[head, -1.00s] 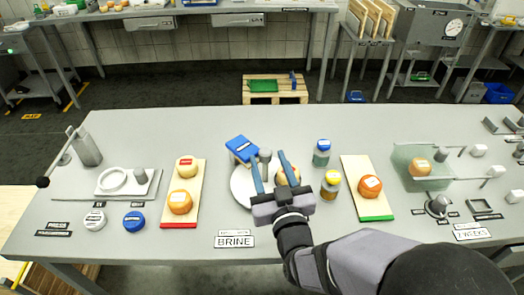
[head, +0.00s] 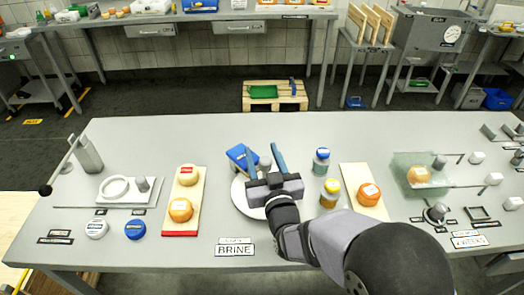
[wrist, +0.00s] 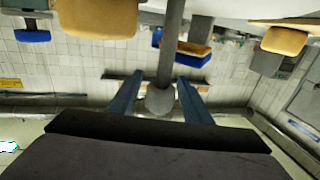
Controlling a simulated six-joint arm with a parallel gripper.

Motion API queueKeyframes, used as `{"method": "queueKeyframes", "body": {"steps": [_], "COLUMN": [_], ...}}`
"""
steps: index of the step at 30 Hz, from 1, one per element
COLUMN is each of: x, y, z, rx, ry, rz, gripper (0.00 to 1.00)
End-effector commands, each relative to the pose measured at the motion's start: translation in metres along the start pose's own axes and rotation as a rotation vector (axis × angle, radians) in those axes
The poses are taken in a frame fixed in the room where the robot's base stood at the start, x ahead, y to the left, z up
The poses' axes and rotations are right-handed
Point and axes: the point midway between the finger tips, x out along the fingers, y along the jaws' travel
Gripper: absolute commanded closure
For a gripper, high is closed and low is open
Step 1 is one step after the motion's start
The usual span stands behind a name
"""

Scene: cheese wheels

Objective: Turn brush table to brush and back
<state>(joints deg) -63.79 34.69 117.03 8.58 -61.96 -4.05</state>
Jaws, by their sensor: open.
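The brush table is a white round plate (head: 239,199) at the middle of the bench, partly hidden by my gripper. A blue brush (head: 240,156) stands at its back edge. A grey upright handle with a round knob (head: 265,163) stands beside the brush. My gripper (head: 264,150) is open over the plate, its two blue fingers either side of the handle. In the wrist view the knob (wrist: 160,101) lies between the open fingers, with a gap on each side. The brush (wrist: 186,48) shows beyond it there. No cheese is visible on the plate in the head view.
Left is a board with two cheeses (head: 180,210); right is a board with an orange cheese (head: 368,194). A glass tank (head: 400,172) stands further right. The bench behind the plate is clear.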

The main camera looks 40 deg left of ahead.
Motion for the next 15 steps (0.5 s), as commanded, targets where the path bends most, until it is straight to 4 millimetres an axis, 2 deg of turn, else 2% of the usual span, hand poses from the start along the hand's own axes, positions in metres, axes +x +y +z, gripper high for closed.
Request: {"method": "queueKeyframes", "body": {"steps": [11,12,15], "x": [0.0057,0.0056,0.0055], "y": [0.0003,0.0003,0.0002], "z": [0.0001,0.0,0.0], "rx": [0.0,0.0,0.0], "ry": [0.0,0.0,0.0], "rz": [0.0,0.0,0.0], "gripper": [0.55,0.58,0.81]}}
